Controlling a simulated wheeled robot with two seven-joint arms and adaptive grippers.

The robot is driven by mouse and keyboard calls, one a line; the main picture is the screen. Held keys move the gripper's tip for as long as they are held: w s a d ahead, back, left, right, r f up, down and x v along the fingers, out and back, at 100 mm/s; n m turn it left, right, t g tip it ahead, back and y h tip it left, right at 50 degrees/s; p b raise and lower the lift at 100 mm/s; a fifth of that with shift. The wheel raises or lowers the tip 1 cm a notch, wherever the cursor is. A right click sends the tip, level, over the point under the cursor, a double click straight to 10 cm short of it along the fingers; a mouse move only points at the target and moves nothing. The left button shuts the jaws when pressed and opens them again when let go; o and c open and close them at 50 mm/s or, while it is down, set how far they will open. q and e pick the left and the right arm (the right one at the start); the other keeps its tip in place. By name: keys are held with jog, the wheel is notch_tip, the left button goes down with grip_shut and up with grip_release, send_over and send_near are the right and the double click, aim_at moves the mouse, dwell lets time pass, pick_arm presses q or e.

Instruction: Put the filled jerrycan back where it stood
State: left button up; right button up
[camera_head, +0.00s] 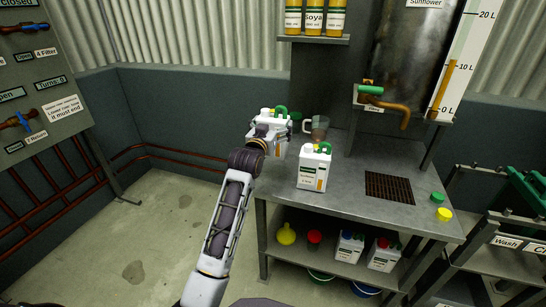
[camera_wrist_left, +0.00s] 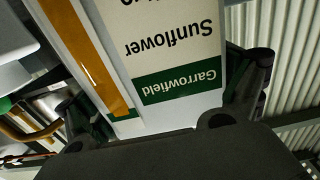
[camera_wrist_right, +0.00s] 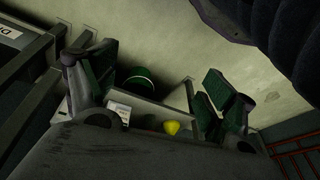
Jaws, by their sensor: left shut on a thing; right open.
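A white jerrycan (camera_head: 282,117) with a green handle is held at the back left of the steel table (camera_head: 345,205). My left gripper (camera_head: 267,136) is shut on it. In the left wrist view its label (camera_wrist_left: 175,50) reads "Garrowfield Sunflower", upside down, beside an amber strip. I cannot tell whether its base touches the table. A second white jerrycan (camera_head: 313,168), also with an amber strip, stands upright on the table to the right and nearer. My right gripper (camera_wrist_right: 158,88) is open and empty; it is outside the head view.
A glass jug (camera_head: 317,128) stands behind the jerrycans. A brown spout (camera_head: 400,112) hangs from the tank (camera_head: 405,50) above the table's grate (camera_head: 390,188). Green (camera_head: 437,197) and yellow (camera_head: 443,214) caps lie at the right. A lower shelf holds a yellow funnel (camera_head: 286,235) and more jerrycans (camera_head: 349,248).

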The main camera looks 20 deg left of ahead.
pick_arm(q)
notch_tip(320, 180, down, 4)
jog(key=shift+f+b, duration=0.2)
jog(key=shift+b, duration=0.6)
jog(key=shift+f, duration=0.6)
pick_arm(e)
jog(key=r, duration=0.3)
jog(key=shift+a+t, duration=0.2)
jog(key=shift+t, duration=0.1)
jog(key=shift+f, duration=0.2)
